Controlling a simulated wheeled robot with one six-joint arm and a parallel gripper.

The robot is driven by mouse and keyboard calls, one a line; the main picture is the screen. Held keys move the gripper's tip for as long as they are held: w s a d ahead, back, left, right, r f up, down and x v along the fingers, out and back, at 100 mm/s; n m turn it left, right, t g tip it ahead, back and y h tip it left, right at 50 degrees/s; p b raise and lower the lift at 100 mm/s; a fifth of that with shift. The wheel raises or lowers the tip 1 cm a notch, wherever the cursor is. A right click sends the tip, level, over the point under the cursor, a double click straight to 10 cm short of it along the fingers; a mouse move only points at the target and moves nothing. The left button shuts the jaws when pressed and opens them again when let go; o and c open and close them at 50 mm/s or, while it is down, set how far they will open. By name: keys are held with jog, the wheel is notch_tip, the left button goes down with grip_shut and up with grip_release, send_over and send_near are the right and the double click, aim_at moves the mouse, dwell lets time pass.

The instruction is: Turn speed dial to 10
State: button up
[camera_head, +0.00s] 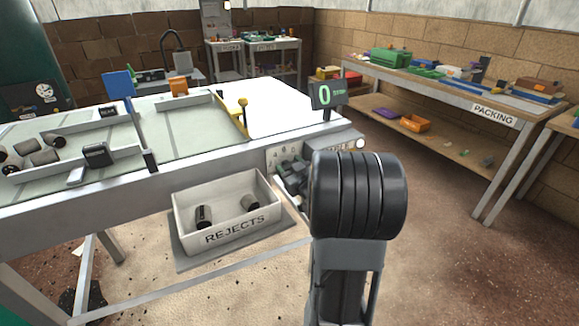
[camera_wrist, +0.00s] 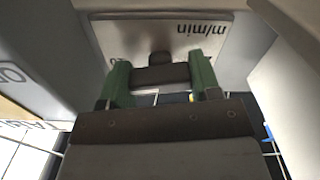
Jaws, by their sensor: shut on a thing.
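The speed dial (camera_wrist: 160,58) is a dark knob on a pale panel (camera_wrist: 225,40) marked "m/min", which appears upside down in the wrist view. My gripper (camera_wrist: 160,76) has its two green fingers on either side of the dial and is shut on it. In the head view, my gripper (camera_head: 290,178) is at the dial panel (camera_head: 284,154) on the table's front, and my arm and gripper hide the dial there. The dial's pointer and most scale marks are hidden. The display (camera_head: 326,95) above the panel shows a green 0.
A white REJECTS bin (camera_head: 236,234) with two dark cylinders stands just left of my gripper, below the table edge.

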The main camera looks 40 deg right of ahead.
jog(key=shift+f, duration=0.2)
dwell(0.4)
jog(key=o, duration=0.9)
jog(key=shift+r, duration=0.1)
jog(key=shift+s, duration=0.15)
jog(key=shift+s, duration=0.3)
jog(key=shift+s+a+b, duration=0.3)
jog(key=shift+s+b, duration=0.95)
jog(key=shift+s, duration=0.9)
jog(key=shift+s+a+b, duration=0.3)
jog(key=shift+s+b, duration=0.95)
jog(key=shift+s, duration=0.85)
jog(key=shift+s+a+b, duration=0.3)
jog(key=shift+s+b, duration=0.95)
jog(key=shift+s, duration=0.9)
jog(key=shift+r, duration=0.15)
